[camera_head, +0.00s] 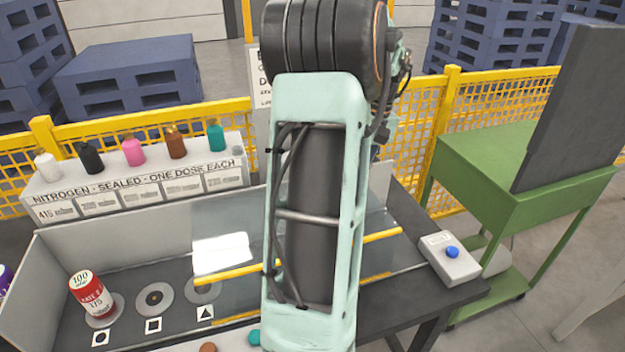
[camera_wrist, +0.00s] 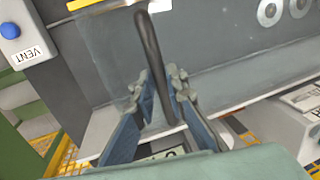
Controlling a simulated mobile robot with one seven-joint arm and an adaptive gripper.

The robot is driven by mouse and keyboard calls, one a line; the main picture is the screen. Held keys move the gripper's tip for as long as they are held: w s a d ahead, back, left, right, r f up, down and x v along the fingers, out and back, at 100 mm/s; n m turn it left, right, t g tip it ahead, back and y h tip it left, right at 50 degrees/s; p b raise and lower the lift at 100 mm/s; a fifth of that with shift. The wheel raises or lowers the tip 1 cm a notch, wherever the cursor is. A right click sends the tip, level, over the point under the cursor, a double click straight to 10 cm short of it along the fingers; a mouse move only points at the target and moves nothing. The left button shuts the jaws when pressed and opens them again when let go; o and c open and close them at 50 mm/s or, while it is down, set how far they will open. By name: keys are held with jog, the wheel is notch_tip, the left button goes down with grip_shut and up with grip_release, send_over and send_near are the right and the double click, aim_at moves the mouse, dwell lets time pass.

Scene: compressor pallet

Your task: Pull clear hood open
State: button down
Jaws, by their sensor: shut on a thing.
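The clear hood (camera_head: 225,297) is a see-through panel with yellow edge strips over the right part of the grey-walled bench tray. My arm covers its middle in the head view, so how far open it stands is hard to tell. In the wrist view, the dark bar handle (camera_wrist: 149,45) runs between the fingers of my gripper (camera_wrist: 162,90). My gripper is shut on this handle. A yellow strip (camera_wrist: 84,4) shows near its far end. My gripper is hidden behind my arm in the head view.
A red-and-white can (camera_head: 88,292) stands at the tray's left, beside round pads. A box with a blue button (camera_head: 450,260) sits at the bench's right end and reads VENT in the wrist view (camera_wrist: 25,45). A green cart (camera_head: 490,195) and yellow fence (camera_head: 445,110) stand behind.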

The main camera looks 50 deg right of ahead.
jog(key=s+d, duration=0.1)
jog(key=d, duration=0.1)
jog(key=s+d+p, duration=0.1)
jog(key=d, duration=0.1)
jog(key=s+d+p, duration=0.1)
jog(key=s+d, duration=0.1)
jog(key=shift+d+r, duration=0.1)
jog(key=shift+d, duration=0.05)
jog(key=c, duration=1.9)
grip_release()
jog(key=shift+c, duration=0.2)
notch_tip(320, 180, up, 12)
jog(key=s+d, duration=0.1)
jog(key=d, duration=0.1)
jog(key=shift+s, duration=0.2)
